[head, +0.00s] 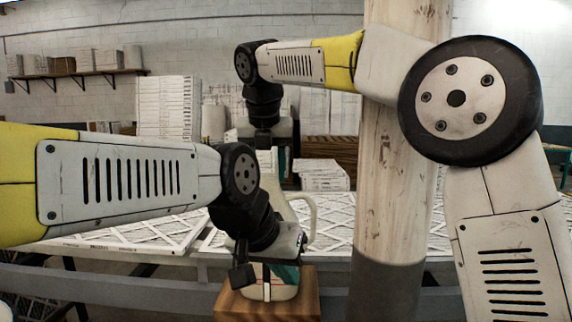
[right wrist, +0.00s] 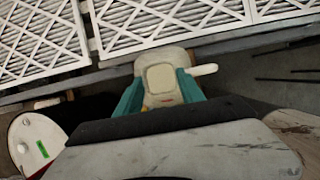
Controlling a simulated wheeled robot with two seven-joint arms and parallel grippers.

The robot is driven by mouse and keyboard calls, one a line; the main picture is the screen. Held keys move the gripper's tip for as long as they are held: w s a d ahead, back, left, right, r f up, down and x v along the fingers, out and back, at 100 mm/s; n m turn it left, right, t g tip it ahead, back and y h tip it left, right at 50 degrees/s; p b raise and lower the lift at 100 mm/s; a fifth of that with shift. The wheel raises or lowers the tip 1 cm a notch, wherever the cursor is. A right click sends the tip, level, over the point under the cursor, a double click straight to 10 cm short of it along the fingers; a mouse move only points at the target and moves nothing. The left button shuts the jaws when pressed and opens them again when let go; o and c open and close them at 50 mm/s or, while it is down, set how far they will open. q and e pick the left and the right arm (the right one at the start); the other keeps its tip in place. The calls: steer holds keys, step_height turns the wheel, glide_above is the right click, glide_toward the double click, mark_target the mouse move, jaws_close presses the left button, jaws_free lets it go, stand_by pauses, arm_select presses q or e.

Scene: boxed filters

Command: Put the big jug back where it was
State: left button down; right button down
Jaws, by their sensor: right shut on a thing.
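The big cream jug (right wrist: 163,82) is between the teal fingers of my right gripper (right wrist: 160,92) in the right wrist view, its handle pointing right. My right gripper (head: 284,165) is shut on the jug from above. In the head view the jug's handle (head: 311,217) shows behind my left gripper (head: 268,272), which hides much of the body. A pale part with a red mark shows below, at a wooden block (head: 229,303); I cannot tell whether the jug touches the block. My left gripper's jaw opening is not clear.
White-framed pleated filters (head: 130,236) lie on a long table behind the jug; stacked filters (head: 168,107) stand at its back. A wooden post (head: 392,200) rises right of the jug, close to my right arm. A wall shelf (head: 80,74) holds boxes.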

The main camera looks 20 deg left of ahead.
steer(key=shift+r, duration=0.1)
steer(key=c, duration=0.7)
jaws_free()
steer(key=v, duration=1.2)
